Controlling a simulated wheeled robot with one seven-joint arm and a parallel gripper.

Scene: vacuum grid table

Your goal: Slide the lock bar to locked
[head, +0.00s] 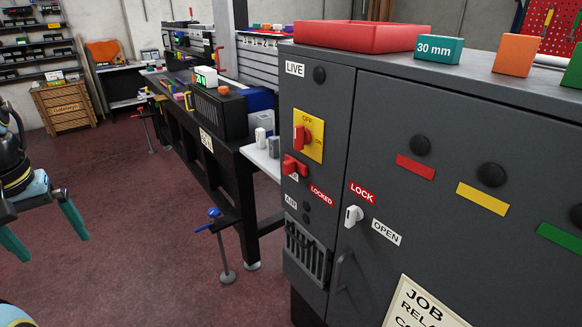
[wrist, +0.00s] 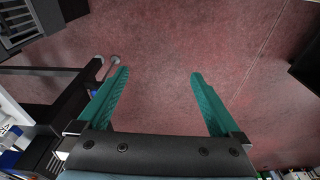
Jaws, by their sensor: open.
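A dark grey cabinet (head: 443,118) stands at the right in the head view. On its left panel is a red piece (head: 293,166), which looks like the lock bar, below a yellow switch plate (head: 309,134) with a red handle. A red LOCKED label (head: 321,195) is below and right of the red piece; a label behind the piece is partly hidden. My gripper (head: 53,248) is open and empty at the far left, well apart from the cabinet. In the wrist view its teal fingers (wrist: 159,73) are spread above bare floor.
A white handle (head: 353,216) sits between LOCK and OPEN labels on the cabinet door. A red tray (head: 360,37) and blocks stand on the cabinet top. A black workbench (head: 203,132) with a clamp (head: 221,240) stands left of the cabinet. The red floor between is mostly clear.

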